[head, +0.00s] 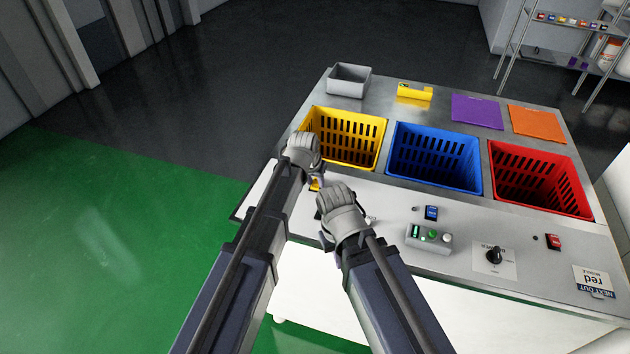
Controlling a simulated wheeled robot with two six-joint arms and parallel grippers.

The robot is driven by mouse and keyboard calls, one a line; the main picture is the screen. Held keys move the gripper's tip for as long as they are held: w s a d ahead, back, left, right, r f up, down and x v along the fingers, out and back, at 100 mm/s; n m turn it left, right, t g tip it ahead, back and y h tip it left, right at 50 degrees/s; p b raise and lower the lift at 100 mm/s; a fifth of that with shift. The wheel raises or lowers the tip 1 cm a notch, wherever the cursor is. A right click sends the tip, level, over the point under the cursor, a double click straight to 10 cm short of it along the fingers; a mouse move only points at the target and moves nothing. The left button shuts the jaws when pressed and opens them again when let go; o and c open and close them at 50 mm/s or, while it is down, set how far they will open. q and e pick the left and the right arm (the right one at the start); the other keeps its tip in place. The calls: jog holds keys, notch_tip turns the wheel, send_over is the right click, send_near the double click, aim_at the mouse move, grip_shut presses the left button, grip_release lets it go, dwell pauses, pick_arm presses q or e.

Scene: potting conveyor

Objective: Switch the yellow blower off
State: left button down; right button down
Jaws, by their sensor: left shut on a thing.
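A small yellow switch (314,185) shows on the grey panel in front of the yellow crate (380,124), partly hidden by my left gripper. My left gripper (318,177) is at the switch and shut on it; its fingertips are mostly hidden behind its own wrist. My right gripper (345,222) is over the front of the panel, to the right of and nearer than the left one. Its fingers are largely hidden, so I cannot tell whether it is open.
A blue crate (396,150) and a red crate (494,170) stand to the right. A blue switch (431,213), a red switch (553,241), a button box (429,238) and a black knob (494,256) are on the panel. A grey bin (349,80) stands at the back.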

pick_arm(q)
jog(key=shift+w, duration=0.1)
jog(key=shift+w+d+r+g+p, duration=0.15)
jog(key=shift+w+r+g+p, duration=0.2)
jog(key=shift+g+p, duration=0.35)
jog(key=shift+w+f+g+y, duration=0.15)
jog(key=shift+w+g+y, duration=0.1)
jog(key=shift+g+y, duration=0.35)
jog(key=shift+s+g, duration=0.15)
jog(key=shift+g, duration=0.45)
jog(key=c, duration=0.6)
grip_release()
jog(key=shift+p, duration=0.3)
